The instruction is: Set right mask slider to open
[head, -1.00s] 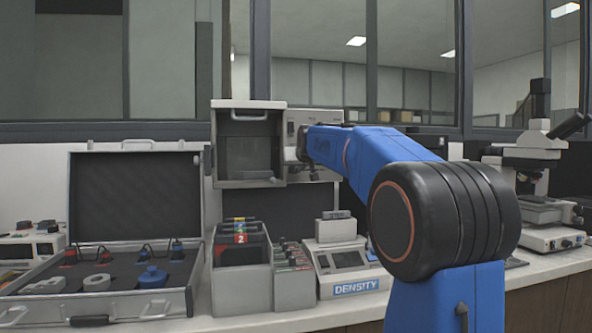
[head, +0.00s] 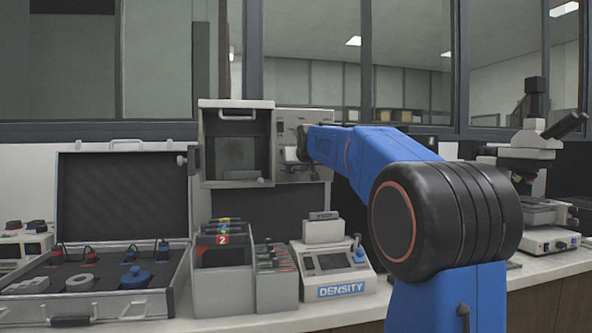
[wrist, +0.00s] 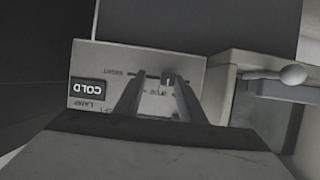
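In the wrist view, a light panel (wrist: 105,62) shows upside down, with lettering that reads RIGHT beside a dark horizontal slot. A small grey slider knob (wrist: 167,77) stands in the slot, toward its right part in this view. My gripper (wrist: 158,88) is open, its two dark fingers pointing at the panel with the knob between their tips, nearer the right finger. I cannot tell whether a finger touches it. In the head view, my arm's end reaches the control panel (head: 290,124) right of the glass-fronted chamber (head: 237,150); my fingers are not clear there.
A dark COLD lamp label (wrist: 90,88) sits left of the slot. A rounded handle (wrist: 292,75) juts out at the right. On the bench below are an open case (head: 125,195), an organizer (head: 222,290), a density balance (head: 335,270) and a microscope (head: 535,165).

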